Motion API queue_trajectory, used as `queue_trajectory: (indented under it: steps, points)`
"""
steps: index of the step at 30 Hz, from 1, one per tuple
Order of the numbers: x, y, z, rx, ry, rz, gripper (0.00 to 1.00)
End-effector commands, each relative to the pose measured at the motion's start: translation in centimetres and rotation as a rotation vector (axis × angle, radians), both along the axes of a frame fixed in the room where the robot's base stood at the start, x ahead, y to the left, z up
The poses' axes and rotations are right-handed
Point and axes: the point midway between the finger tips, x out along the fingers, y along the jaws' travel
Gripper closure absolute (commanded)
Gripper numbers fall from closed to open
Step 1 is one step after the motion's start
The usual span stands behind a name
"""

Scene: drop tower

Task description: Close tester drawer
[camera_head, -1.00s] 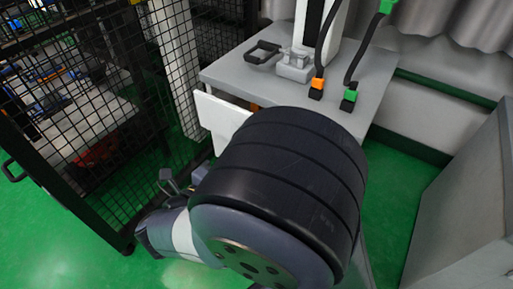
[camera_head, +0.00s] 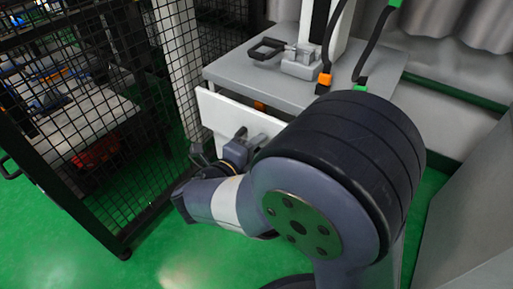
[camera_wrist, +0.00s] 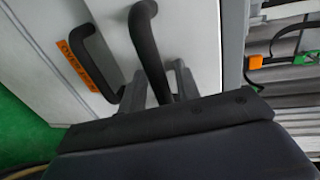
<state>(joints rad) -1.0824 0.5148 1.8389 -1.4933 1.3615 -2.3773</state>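The tester drawer's white front (camera_head: 222,110) stands out a little from under the grey tester table in the head view, with a narrow gap behind its top edge. In the wrist view the white front (camera_wrist: 200,38) fills the middle and carries a black bar handle (camera_wrist: 145,40). My gripper (camera_wrist: 160,88) is close to this front, its two grey fingers apart on either side of the handle's near end. Whether they touch the handle cannot be told. In the head view my gripper (camera_head: 258,140) is at the drawer front, partly hidden by my arm.
The grey tester table (camera_head: 245,75) bears a clamp-like fixture (camera_head: 290,58) and cables with orange and green plugs. A black mesh fence (camera_head: 80,110) stands on the left, a grey cabinet (camera_head: 465,220) on the right. A second black handle (camera_wrist: 85,45) sits beside an orange label (camera_wrist: 88,68).

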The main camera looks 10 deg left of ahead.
Motion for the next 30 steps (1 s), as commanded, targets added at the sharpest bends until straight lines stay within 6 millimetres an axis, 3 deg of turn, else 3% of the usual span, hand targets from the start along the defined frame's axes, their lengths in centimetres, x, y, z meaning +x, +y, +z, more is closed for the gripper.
queue_trajectory:
  steps: [11, 23, 30]
  points:
    - [0.0, 0.0, 0.0, 0.000, 0.000, 0.000, 1.00]
    - [0.2, -0.1, 0.1, -0.001, 0.000, -0.001, 1.00]
    - [2.7, -1.1, 0.4, -0.003, 0.000, -0.003, 1.00]
